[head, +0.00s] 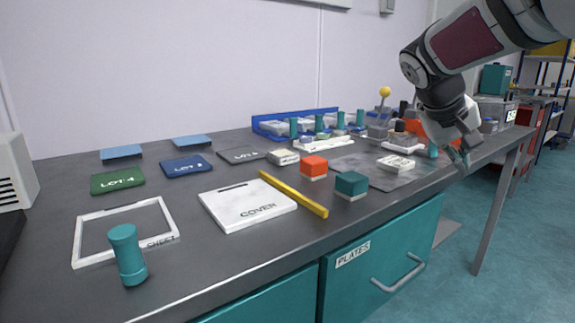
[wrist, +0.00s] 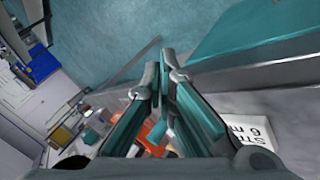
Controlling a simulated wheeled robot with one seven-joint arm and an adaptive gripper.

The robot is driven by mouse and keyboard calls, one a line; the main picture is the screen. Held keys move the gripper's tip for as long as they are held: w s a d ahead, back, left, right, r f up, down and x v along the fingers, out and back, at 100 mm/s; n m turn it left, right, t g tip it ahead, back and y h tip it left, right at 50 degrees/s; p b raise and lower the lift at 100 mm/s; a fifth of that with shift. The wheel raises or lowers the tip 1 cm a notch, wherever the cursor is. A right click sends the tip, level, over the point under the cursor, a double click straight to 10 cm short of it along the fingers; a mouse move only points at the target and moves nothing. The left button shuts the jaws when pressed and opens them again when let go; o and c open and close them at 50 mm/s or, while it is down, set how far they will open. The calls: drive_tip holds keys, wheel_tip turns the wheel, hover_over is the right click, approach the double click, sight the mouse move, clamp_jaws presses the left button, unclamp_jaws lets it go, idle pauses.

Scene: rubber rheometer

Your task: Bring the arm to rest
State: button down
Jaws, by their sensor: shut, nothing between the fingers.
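My gripper (head: 461,157) hangs from my arm at the right of the head view, by the front edge of the bench near its far right end. In the wrist view the two fingers (wrist: 160,88) come together at their tips, with nothing held between them. The fingers look apart from the bench things in both views. A white block with dark lettering (head: 396,164) lies on the grey mat to the left of my gripper; a lettered white block also shows in the wrist view (wrist: 262,133).
A blue rack (head: 268,127) stands at the back. Open floor (head: 510,240) lies right of the bench.

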drive_tip(key=s+a+f+g+y, duration=0.15)
drive_tip(key=s+a+f, duration=0.3)
drive_tip(key=s, duration=0.85)
drive_tip(key=s+a+f+g+y, duration=0.1)
drive_tip(key=s+a+f+y, duration=0.4)
drive_tip(key=s, duration=0.8)
drive_tip(key=s+a+f+g+y, duration=0.1)
drive_tip(key=s+a+f, duration=0.35)
drive_tip(key=s, duration=0.85)
wheel_tip(320, 180, up, 37)
drive_tip(key=a+t+p, duration=0.1)
drive_tip(key=t+p, duration=0.3)
drive_tip(key=p, duration=3)
drive_tip(key=shift+f+n, duration=0.15)
drive_tip(key=shift+n, duration=0.25)
